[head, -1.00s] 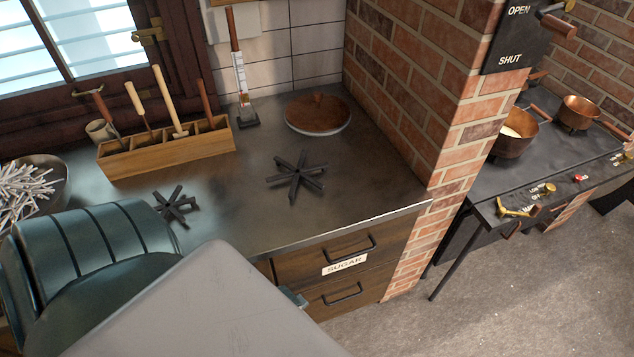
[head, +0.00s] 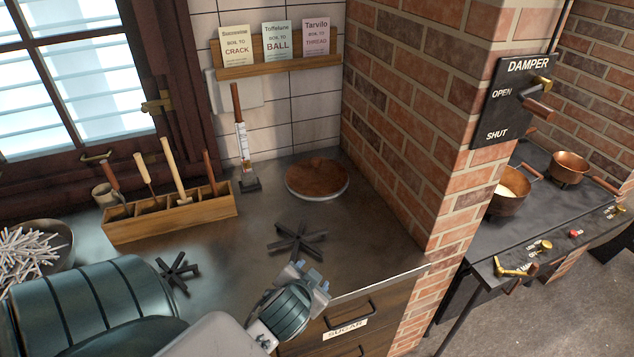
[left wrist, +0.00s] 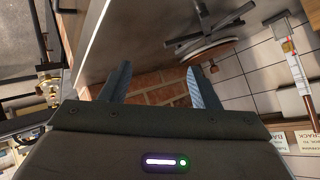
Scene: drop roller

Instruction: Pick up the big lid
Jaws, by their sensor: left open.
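The big lid (head: 317,177) is round and copper-brown with a pale rim and a small knob on top. It lies flat at the back of the counter, by the brick pillar. My left gripper (head: 311,278) is open and empty above the counter's front edge, in front of the lid and apart from it. In the left wrist view, the open fingers (left wrist: 159,78) have nothing between them. The lid (left wrist: 222,49) shows there edge-on beyond the right-hand finger, behind a dark star-shaped trivet. My right gripper is in neither view.
A star trivet (head: 297,239) lies between my left gripper and the lid. A second trivet (head: 176,273) is further left. A wooden tool box (head: 170,220) and a thermometer stand (head: 248,184) are left of the lid. The brick pillar (head: 425,130) bounds the right side.

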